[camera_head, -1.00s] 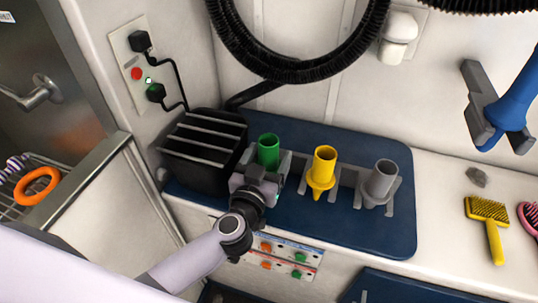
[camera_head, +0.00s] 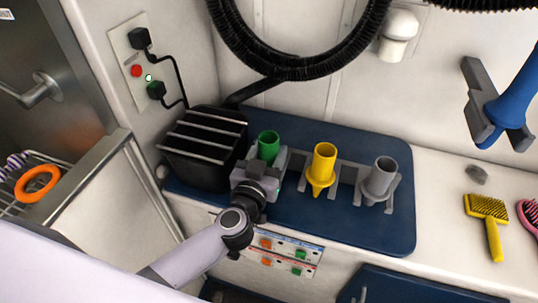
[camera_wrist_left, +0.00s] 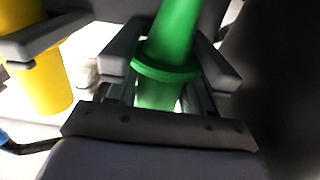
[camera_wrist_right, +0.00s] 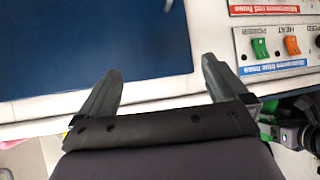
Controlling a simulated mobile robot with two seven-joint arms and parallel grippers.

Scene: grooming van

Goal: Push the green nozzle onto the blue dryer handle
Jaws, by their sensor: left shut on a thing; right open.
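The green nozzle (camera_head: 268,146) stands upright at the left end of the nozzle row, beside the black box. My left gripper (camera_head: 266,165) is shut on it. In the left wrist view the green nozzle (camera_wrist_left: 168,55) sits between the two fingers (camera_wrist_left: 168,75), its collar at their level. Whether it is clear of its holder is hidden. The blue dryer handle (camera_head: 512,103) hangs in a grey bracket (camera_head: 480,95) on the wall at the right. My right gripper (camera_wrist_right: 160,90) is open and empty in the right wrist view and is out of the head view.
A yellow nozzle (camera_head: 322,165) and a grey nozzle (camera_head: 381,178) stand in holders on the blue mat (camera_head: 350,235). The black box (camera_head: 204,150) is close on the left. A yellow brush (camera_head: 488,215) lies right. A black hose (camera_head: 300,70) loops above.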

